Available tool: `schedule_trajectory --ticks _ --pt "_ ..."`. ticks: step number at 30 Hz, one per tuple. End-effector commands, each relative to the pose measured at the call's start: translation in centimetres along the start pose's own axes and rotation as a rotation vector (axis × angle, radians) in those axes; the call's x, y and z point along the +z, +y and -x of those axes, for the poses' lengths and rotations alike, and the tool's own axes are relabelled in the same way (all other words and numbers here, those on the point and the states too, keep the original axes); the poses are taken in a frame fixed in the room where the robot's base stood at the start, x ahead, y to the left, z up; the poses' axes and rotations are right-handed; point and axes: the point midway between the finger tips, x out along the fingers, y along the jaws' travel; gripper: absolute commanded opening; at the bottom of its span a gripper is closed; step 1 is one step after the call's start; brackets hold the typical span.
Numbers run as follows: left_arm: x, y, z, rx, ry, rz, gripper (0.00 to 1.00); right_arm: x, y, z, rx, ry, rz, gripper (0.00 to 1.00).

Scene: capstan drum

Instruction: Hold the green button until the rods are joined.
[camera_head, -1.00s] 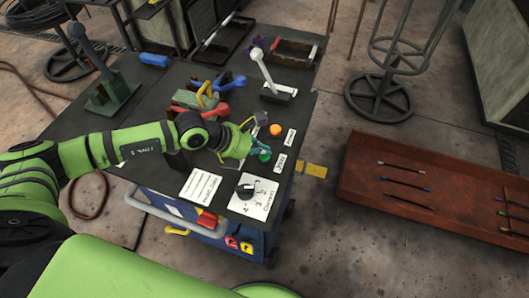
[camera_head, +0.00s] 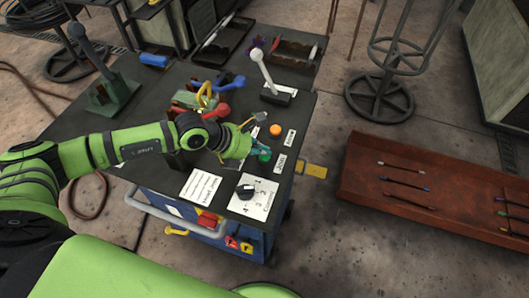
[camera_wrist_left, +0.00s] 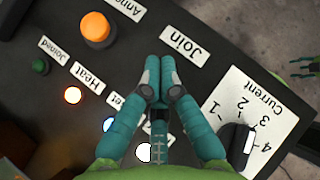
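The green button (camera_head: 265,156) is on the dark bench top, beside the label Join (camera_wrist_left: 186,44). My left gripper (camera_wrist_left: 158,77) is shut and empty, its fingertips together over the button's place. The fingers hide the button in the wrist view, so I cannot tell how far it is pressed. The lamp by Joined (camera_wrist_left: 40,67) is dark green and unlit. The lamp by Heat (camera_wrist_left: 73,95) glows, as do others beside it. The rods in the clamps (camera_head: 197,100) are too small to make out. My right gripper (camera_wrist_left: 304,67) seems open at the wrist view's right edge.
An orange button (camera_head: 275,130) stands close behind the green one. The current dial (camera_head: 246,191) is nearer the front edge. A tall lever (camera_head: 262,70) rises behind. A rusty tray (camera_head: 360,188) with several thin rods stands to the right.

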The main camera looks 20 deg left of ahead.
Motion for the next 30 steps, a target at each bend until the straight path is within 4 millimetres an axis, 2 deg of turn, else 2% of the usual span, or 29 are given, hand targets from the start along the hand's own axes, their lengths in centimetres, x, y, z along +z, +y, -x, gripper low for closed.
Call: schedule_trajectory --ticks 23,30 --pt "-0.19 -0.03 -0.03 -0.001 0.005 0.002 0.00 0.05 0.08 0.03 0.001 -0.001 0.001 0.52" --pt "0.56 -0.36 0.73 -0.001 0.004 0.001 0.00 -0.03 0.10 0.95 0.001 -0.001 0.001 0.52"
